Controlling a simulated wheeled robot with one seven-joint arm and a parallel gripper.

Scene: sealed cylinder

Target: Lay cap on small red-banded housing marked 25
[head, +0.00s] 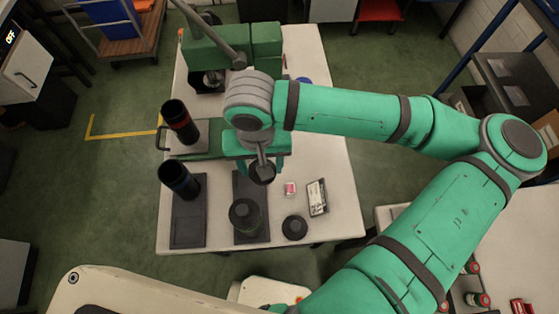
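My gripper (262,168) hangs over the far end of a dark plate, pointing down. A dark round piece (262,177) shows directly below or between its fingers; I cannot tell whether it is held. A tall dark cylinder with a red band (181,122) stands open-topped at the left of the table. Its marking cannot be read, and I cannot tell whether it is the small housing. A cylinder with a bluish band (178,182) stands nearer. A dark stepped round piece (245,216) is on the dark plate. A small dark round cap-like piece (294,228) lies to its right.
The white table (335,190) also holds a green machine (225,45) at the back, a small pink item (290,188) and a labelled card (317,197). Dark plates (188,235) lie at the front left. My arm crosses the right side.

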